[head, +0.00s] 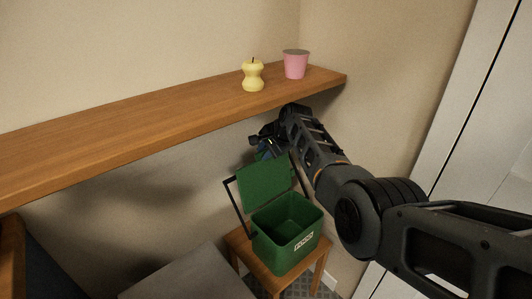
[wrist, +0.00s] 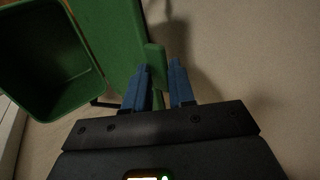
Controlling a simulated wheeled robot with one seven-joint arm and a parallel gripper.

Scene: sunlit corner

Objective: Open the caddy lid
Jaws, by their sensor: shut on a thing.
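The green caddy (head: 284,238) stands upright on a small wooden stool, with a pale label on its front. Its lid (head: 266,183) is raised steeply, and the caddy's empty inside shows. In the wrist view the lid (wrist: 108,40) runs beside the open bin (wrist: 45,60). My gripper (head: 264,150) is at the lid's upper edge, partly hidden behind it and my arm. In the wrist view the blue fingers of my gripper (wrist: 160,72) are shut on the lid's small green tab (wrist: 155,55), one finger on each side.
A wooden shelf (head: 140,122) runs above the caddy, close to my arm. A dark handle (head: 237,211) stands up at the caddy's left.

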